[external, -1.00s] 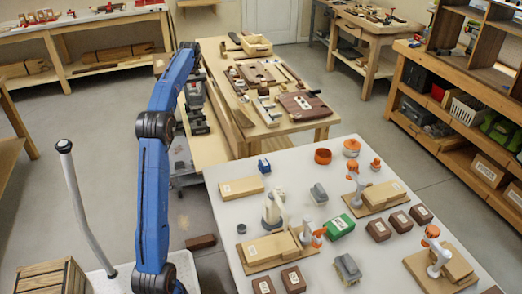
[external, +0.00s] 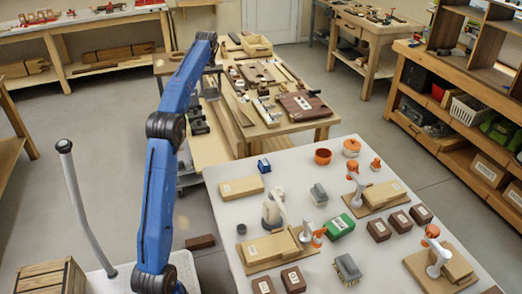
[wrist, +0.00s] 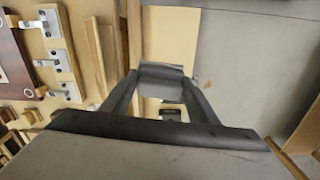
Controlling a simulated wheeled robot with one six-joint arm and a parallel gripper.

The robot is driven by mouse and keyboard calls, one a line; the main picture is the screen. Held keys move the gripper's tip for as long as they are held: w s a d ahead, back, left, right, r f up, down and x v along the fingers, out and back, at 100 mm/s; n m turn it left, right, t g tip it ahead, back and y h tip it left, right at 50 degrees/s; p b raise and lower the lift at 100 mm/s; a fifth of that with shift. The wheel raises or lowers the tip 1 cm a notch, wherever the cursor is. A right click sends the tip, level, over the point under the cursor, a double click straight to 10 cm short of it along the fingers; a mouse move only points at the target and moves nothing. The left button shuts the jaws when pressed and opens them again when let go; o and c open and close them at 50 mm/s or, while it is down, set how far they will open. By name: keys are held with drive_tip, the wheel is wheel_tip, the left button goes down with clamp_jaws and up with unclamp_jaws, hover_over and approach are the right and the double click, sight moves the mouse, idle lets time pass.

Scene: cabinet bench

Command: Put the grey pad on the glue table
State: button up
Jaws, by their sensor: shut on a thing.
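My gripper (wrist: 158,95) is shut on the grey pad (wrist: 161,71), whose grey face shows between the fingertips in the wrist view. In the external view my gripper (external: 212,88) hangs from the blue arm, over the near left part of the wooden workbench (external: 310,126); the pad is too small to make out there. The white-topped table (external: 228,206), which seems to be the glue table, stands in front, apart from my gripper. It bears clamped boards (external: 262,250) and a pale bottle (external: 273,210).
The white table also holds grey blocks (external: 346,268), a green box (external: 338,227), brown blocks (external: 378,230) and orange pots (external: 323,156). Bare patches lie between them. Tools and a dark red board (external: 305,103) lie on the workbench. Shelving (external: 450,120) stands at the right.

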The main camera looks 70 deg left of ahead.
drive_tip(key=w+d+m, duration=0.5)
drive_tip(key=w+d, duration=1.5)
drive_tip(key=d, duration=0.4)
drive_tip(key=w+d+m, duration=0.1)
drive_tip(key=w+d, duration=0.2)
drive_tip(key=d, duration=0.7)
drive_tip(key=w+d+m, duration=0.2)
drive_tip(key=w+d, duration=0.2)
drive_tip(key=d, duration=0.5)
drive_tip(key=shift+f, duration=7.6)
drive_tip(key=o, duration=1.1)
drive_tip(key=shift+f, duration=0.1)
drive_tip(key=shift+c, duration=0.2)
